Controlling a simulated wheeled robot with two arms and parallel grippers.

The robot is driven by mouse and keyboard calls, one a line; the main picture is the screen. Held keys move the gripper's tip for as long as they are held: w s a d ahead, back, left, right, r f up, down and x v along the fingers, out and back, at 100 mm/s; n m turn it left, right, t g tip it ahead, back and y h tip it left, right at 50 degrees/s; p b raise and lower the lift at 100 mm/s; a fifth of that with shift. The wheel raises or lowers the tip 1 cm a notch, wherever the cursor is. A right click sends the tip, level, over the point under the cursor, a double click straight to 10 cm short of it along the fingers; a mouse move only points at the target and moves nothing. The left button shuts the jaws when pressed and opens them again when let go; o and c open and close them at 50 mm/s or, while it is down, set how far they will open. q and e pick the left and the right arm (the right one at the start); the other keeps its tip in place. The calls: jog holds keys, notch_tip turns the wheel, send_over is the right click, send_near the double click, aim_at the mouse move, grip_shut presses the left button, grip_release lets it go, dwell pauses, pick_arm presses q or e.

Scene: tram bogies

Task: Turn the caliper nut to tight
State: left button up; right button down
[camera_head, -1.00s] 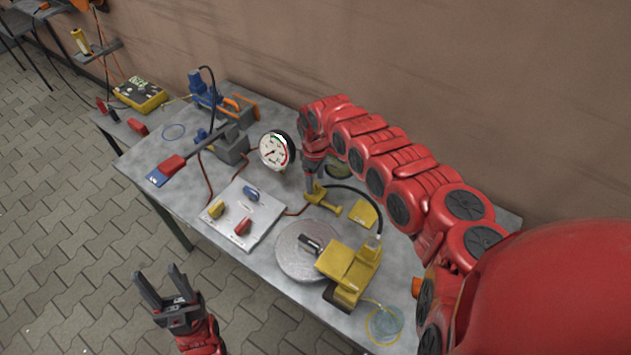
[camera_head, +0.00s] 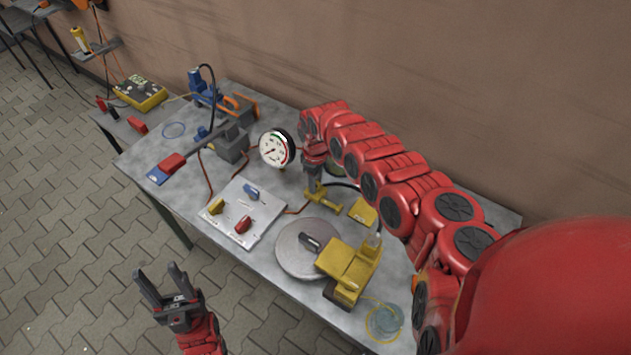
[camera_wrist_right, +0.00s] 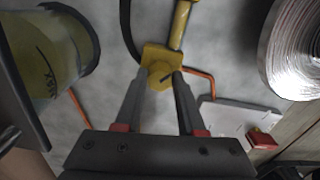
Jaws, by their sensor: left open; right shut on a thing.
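The yellow caliper (camera_head: 347,266) straddles the right side of a grey metal disc (camera_head: 292,262) on the table. A yellow fitting with a short bar (camera_head: 328,203) stands behind the disc; I cannot tell whether it is the caliper nut. My right gripper (camera_head: 313,184) reaches down to this fitting from above. In the right wrist view, the fingers of my right gripper (camera_wrist_right: 162,78) are shut on the fitting's yellow head (camera_wrist_right: 158,60), with its bar pointing up the picture. My left gripper (camera_head: 163,283) is open and empty, off the table's front edge.
A round gauge (camera_head: 274,148) stands left of my right gripper. A white panel (camera_head: 265,215) with blue, yellow and red levers lies before it. A yellow block (camera_head: 363,212) and a hose are close right. A blue hand pump (camera_head: 205,88) stands at the back left.

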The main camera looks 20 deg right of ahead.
jog(key=shift+m, duration=0.3)
jog(key=m+p, duration=0.2)
jog(key=m, duration=0.2)
jog(key=shift+r, duration=0.1)
jog(key=m+p, duration=0.1)
jog(key=m, duration=0.4)
jog(key=shift+m+p, duration=0.3)
jog(key=shift+m, duration=0.1)
dwell(0.4)
jog(key=c, duration=0.5)
grip_release()
